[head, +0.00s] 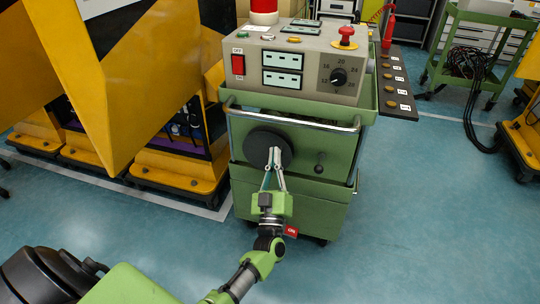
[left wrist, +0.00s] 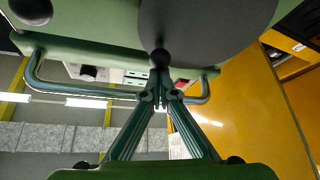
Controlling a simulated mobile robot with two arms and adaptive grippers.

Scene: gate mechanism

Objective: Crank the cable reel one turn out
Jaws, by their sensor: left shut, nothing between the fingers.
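The cable reel is a dark round disc (head: 264,140) on the front of a green wheeled cabinet (head: 300,190). In the left wrist view the disc (left wrist: 215,22) fills the top, with a small dark knob (left wrist: 160,57) by its edge. My left gripper (head: 274,152) points at the disc and covers part of its lower right. In the left wrist view its fingertips (left wrist: 160,82) are together, close to the knob; I cannot tell whether they touch it. Nothing shows between the fingers. My right gripper is not in view.
A second small dark knob (head: 319,163) sticks out right of the disc. A metal rail (head: 295,121) crosses above the disc. A control box (head: 295,65) tops the cabinet. Yellow and black panels (head: 125,70) stand close on the left. The floor (head: 430,220) at right is clear.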

